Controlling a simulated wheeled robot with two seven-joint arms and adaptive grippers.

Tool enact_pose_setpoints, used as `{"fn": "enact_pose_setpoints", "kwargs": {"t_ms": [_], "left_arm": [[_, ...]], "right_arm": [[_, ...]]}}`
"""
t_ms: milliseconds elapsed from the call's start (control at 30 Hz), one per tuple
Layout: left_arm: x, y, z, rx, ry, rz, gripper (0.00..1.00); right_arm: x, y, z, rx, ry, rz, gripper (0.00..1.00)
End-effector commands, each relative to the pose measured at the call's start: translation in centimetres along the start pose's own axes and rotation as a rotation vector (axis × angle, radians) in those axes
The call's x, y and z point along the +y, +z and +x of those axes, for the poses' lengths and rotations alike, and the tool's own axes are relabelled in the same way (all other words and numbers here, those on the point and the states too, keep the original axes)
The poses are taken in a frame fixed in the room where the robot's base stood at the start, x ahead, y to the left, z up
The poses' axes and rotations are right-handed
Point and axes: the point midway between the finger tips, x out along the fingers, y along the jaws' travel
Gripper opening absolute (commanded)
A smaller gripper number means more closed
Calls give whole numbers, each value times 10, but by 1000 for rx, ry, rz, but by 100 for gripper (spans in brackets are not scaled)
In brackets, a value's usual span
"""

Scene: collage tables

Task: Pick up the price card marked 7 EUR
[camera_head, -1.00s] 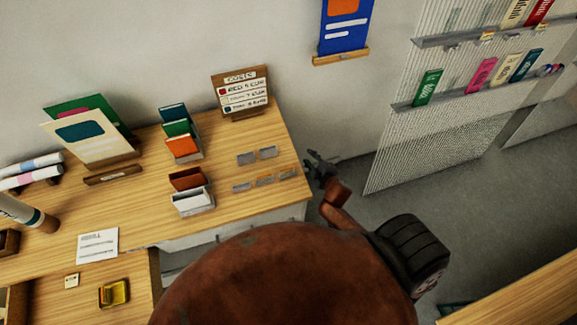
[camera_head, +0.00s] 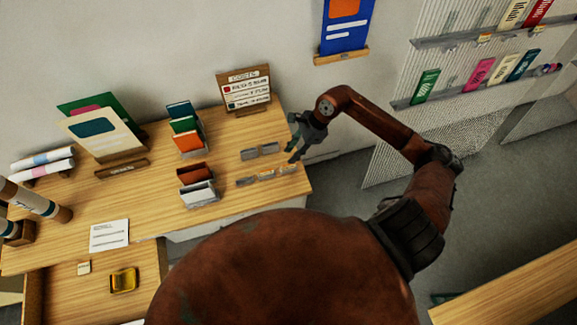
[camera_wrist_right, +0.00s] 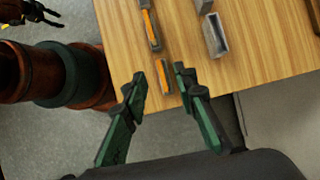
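Small grey card holders, some with orange in them, stand in two rows at the table's right end: a front row (camera_head: 265,175) and a back row (camera_head: 269,149). No 7 EUR marking is readable on any. My right gripper (camera_head: 296,139) is open at the table's right edge, beside the rows. In the right wrist view its fingers (camera_wrist_right: 162,84) are apart, with the end orange holder (camera_wrist_right: 165,76) between or just beyond them; contact cannot be told. Another orange holder (camera_wrist_right: 150,30) and a grey holder (camera_wrist_right: 215,36) are farther along. A dark claw, apparently my left gripper (camera_wrist_right: 45,14), shows at the corner.
A costs board (camera_head: 246,90) stands at the back of the table (camera_head: 230,200). Coloured folders in racks (camera_head: 187,130) and a white-and-brown rack (camera_head: 197,186) stand left of the holders. A wire panel with shelves (camera_head: 440,120) is right, across open floor.

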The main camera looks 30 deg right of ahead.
Motion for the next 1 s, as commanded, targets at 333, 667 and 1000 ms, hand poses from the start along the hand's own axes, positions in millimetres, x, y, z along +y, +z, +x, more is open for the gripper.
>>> {"fn": "enact_pose_setpoints", "kwargs": {"t_ms": [333, 667, 1000], "left_arm": [[0, -2, -8, 1, 1, 0, 40], [0, -4, -27, 2, 1, 0, 40], [0, -3, -28, 1, 1, 0, 40]], "right_arm": [[0, -20, 22, 70, 15, -21, 26], [3, -24, 62, 66, 15, -19, 26], [3, -26, 73, 69, 14, -21, 26]]}}
